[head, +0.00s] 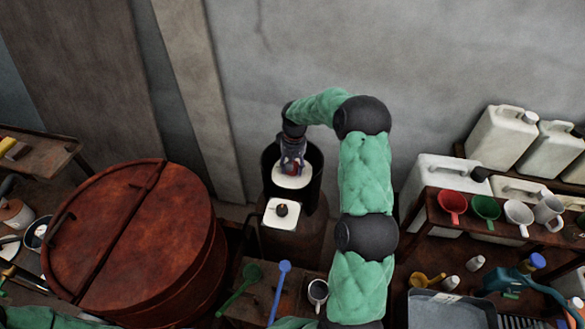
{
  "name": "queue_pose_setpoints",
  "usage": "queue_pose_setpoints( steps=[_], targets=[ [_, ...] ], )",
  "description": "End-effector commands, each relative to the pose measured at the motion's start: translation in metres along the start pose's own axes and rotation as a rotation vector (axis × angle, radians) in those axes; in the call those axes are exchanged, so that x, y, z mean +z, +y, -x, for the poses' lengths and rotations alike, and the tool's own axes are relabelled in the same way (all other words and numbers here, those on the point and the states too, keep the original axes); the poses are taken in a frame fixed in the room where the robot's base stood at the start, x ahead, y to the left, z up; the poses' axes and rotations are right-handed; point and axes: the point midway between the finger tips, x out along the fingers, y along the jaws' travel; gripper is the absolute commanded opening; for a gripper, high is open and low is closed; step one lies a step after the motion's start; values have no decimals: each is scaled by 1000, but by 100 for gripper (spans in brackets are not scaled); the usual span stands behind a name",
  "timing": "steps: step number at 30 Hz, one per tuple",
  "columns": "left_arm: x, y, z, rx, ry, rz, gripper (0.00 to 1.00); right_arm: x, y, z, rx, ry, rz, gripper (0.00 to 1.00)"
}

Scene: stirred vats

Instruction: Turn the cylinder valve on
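The gas cylinder (296,236) stands against the wall in the middle of the head view, with a dark open collar (317,165) around its top. Inside the collar is a pale round surface with a small red valve handle (293,170), mostly covered by my gripper. My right gripper (292,166) points down into the collar, its fingers at the red handle. I cannot tell whether they grip it. A white square plate (281,222) with a small dark knob (282,210) sits just in front of the collar. My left gripper is not in view.
A large rusty lidded vat (130,240) stands left of the cylinder.

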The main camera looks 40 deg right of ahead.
Motion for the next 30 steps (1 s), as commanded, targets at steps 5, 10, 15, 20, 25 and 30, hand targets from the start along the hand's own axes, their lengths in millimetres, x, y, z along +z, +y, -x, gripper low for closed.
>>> queue_pose_setpoints(
  steps=[5,10,15,20,25,30],
  targets=[
    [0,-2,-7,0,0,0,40,0,-1,-3,-1,-9,167,19],
    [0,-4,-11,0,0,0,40,0,-1,-2,-1,-15,326,19],
    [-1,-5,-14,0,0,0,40,0,-1,-2,-2,-21,472,19],
    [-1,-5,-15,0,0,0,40,0,-1,-2,-2,-26,585,19],
    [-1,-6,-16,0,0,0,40,0,-1,-2,-2,-29,672,19],
    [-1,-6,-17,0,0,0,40,0,-1,-2,-2,-31,726,19]
  ],
)
